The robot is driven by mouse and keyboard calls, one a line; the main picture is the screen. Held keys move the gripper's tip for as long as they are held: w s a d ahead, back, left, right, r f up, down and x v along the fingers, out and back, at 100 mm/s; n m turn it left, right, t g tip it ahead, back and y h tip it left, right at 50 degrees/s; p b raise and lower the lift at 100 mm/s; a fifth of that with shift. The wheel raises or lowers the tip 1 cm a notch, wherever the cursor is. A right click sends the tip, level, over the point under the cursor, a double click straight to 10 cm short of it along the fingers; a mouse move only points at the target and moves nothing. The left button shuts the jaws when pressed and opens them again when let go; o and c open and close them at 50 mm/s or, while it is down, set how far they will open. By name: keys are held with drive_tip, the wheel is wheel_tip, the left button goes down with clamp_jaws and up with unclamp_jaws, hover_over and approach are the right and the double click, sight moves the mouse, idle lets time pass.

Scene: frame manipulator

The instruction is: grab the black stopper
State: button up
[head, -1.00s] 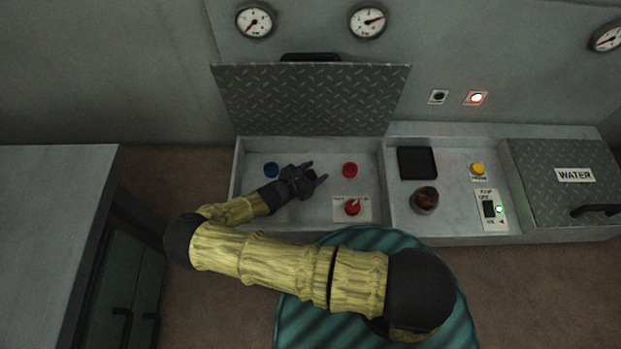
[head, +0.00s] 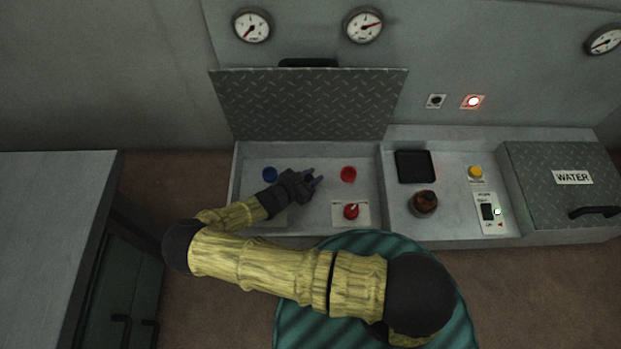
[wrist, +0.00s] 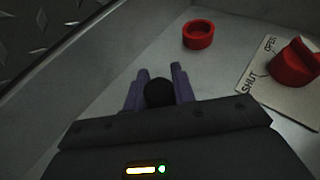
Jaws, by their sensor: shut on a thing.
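The black stopper (wrist: 158,93) sits between the two purple fingers of my gripper (wrist: 160,85) in the wrist view. The fingers are shut on it, one on each side. In the head view my gripper (head: 313,180) is inside the left open compartment, between a blue ring and a red ring. The stopper itself is hidden by the gripper there. I cannot tell whether it is lifted off the compartment floor.
A red ring (head: 348,174) and a red knob (head: 351,211) on an OPEN/SHUT plate are right of the gripper. A blue ring (head: 270,174) is to its left. The raised lid (head: 310,103) stands behind. Compartment walls (head: 237,190) surround the space.

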wheel_tip(320, 180, up, 10)
drive_tip(key=p, duration=0.6)
drive_tip(key=shift+p, duration=0.35)
